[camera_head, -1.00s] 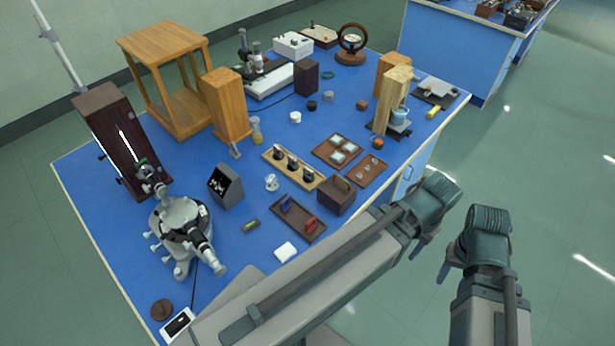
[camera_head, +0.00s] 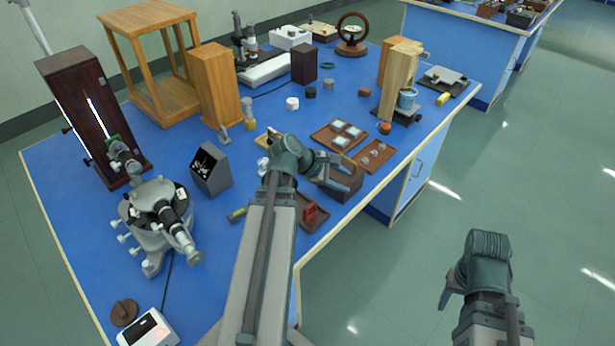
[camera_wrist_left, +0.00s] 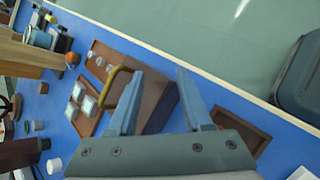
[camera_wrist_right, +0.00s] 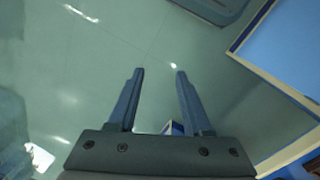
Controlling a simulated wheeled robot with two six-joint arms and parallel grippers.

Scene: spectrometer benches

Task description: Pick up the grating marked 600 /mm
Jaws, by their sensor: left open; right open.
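I cannot read any 600 /mm marking, so I cannot tell which piece is the named grating. A brown tray (camera_head: 316,137) holds several pale square plates (camera_head: 347,131); the plates also show in the left wrist view (camera_wrist_left: 89,106). My left gripper (camera_head: 345,172) is open and empty above the bench, over a brown box (camera_head: 342,190) with a brass handle (camera_wrist_left: 113,86). In the left wrist view the box (camera_wrist_left: 157,106) shows between and beyond the fingers (camera_wrist_left: 157,73). My right gripper (camera_head: 452,287) is open and empty over the floor, away from the bench.
A tray (camera_head: 319,221) with a red piece (camera_head: 309,211) lies partly behind my left arm. Another tray (camera_head: 372,167) holds small round pieces. A spectrometer (camera_head: 160,215) and a dark box (camera_head: 210,168) stand left. Wooden blocks (camera_head: 400,80) stand behind the trays.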

